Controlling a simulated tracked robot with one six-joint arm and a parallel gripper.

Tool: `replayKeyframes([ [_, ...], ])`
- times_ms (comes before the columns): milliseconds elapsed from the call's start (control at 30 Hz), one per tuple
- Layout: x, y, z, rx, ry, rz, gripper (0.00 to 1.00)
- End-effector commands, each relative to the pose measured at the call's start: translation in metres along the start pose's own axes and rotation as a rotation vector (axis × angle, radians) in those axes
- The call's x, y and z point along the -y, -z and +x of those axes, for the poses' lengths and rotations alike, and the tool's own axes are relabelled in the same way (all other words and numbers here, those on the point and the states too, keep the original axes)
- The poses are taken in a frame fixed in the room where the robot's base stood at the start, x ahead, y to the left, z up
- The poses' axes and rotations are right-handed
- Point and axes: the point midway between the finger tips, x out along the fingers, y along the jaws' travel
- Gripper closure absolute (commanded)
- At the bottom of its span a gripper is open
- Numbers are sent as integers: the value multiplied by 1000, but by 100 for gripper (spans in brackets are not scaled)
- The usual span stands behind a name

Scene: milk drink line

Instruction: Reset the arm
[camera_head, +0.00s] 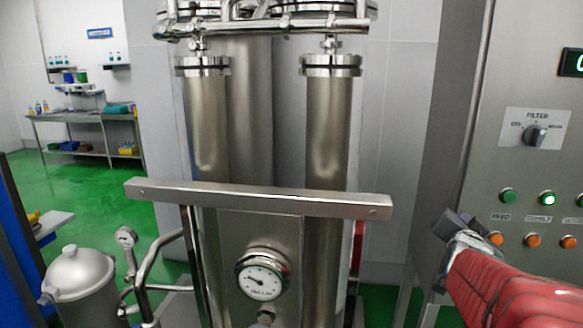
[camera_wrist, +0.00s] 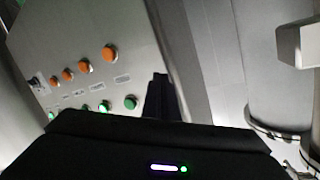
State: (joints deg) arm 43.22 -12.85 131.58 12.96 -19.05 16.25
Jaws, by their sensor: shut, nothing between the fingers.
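My gripper (camera_head: 452,222) is at the right of the head view, at the end of my red-sleeved arm. It is shut and empty, in front of the left part of the control panel (camera_head: 520,75). In the wrist view the dark finger (camera_wrist: 160,98) points up past the panel's edge. I cannot see a gap between the fingers there. The panel's buttons (camera_wrist: 110,53) show tilted at the upper left of the wrist view. No object is held.
Steel filter columns (camera_head: 330,130) with a crossbar (camera_head: 260,198) and a pressure gauge (camera_head: 262,277) stand in the middle. A lidded steel housing (camera_head: 78,275) is at the lower left. A workbench (camera_head: 88,115) stands far back left. Green floor (camera_head: 60,190) is open before it.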

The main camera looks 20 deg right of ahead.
Motion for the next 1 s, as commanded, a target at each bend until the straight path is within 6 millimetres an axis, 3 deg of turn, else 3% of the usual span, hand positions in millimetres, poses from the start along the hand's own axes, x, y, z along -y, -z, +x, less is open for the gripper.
replayKeyframes([
  [33, 21, -17, -12, 58, 34, -31, 100],
  [200, 70, -76, -55, 255, 122, -146, 100],
  [333, 96, -118, -97, 397, 188, -248, 100],
  [500, 115, -167, -159, 573, 272, -397, 100],
  [733, 113, -218, -248, 785, 377, -622, 100],
  [900, 94, -244, -309, 921, 444, -796, 100],
  [1000, 82, -252, -334, 978, 471, -876, 100],
])
